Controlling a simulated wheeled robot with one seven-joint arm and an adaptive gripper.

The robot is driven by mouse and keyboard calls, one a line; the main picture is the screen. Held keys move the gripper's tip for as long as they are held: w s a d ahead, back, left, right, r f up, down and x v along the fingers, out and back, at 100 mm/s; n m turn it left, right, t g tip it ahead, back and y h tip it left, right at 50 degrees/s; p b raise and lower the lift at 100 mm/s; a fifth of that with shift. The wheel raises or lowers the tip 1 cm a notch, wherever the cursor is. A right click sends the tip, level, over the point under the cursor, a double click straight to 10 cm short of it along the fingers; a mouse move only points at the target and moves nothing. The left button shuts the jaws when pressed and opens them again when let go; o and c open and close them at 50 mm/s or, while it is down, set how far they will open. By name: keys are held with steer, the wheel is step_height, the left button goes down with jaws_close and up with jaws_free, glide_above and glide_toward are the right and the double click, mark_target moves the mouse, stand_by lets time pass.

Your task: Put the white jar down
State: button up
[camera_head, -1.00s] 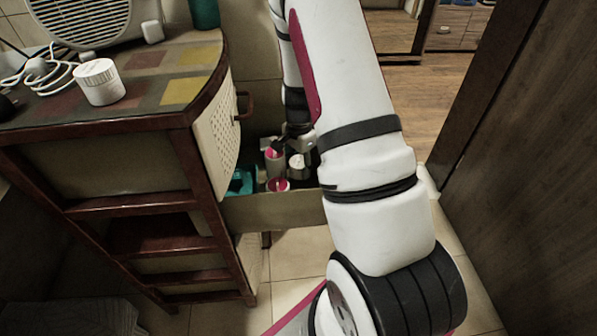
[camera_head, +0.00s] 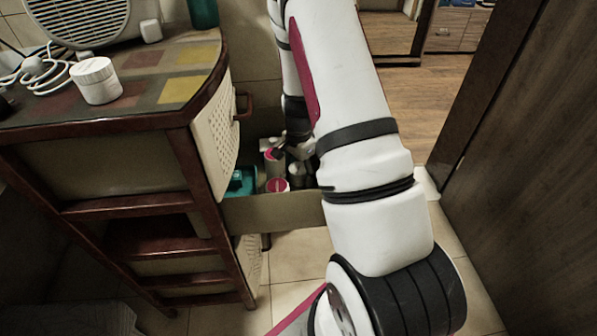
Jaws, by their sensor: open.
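A white jar (camera_head: 96,80) with a ribbed lid stands upright on the cabinet top at the left, clear of my arm. My gripper (camera_head: 287,148) is at the open drawer (camera_head: 270,212), low and partly hidden behind my arm. It is open, above or beside several small containers in the drawer. A red-topped container (camera_head: 273,161) is close to its fingers, and another red-topped one (camera_head: 277,185) is nearer the drawer front. A greyish container (camera_head: 297,173) is beside them, partly shaded. I cannot tell whether the fingers touch any container.
A teal item (camera_head: 241,181) lies in the drawer's left part. The cabinet top (camera_head: 150,85) also holds a white cable (camera_head: 40,75), a fan heater (camera_head: 85,20) and a green container (camera_head: 203,13). A dark wooden panel (camera_head: 530,150) closes the right side. Tiled floor is open below.

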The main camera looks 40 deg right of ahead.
mark_target(299, 168)
step_height(299, 168, up, 12)
steer(key=p, duration=0.3)
steer(key=shift+r+p, duration=0.15)
steer(key=shift+p, duration=0.15)
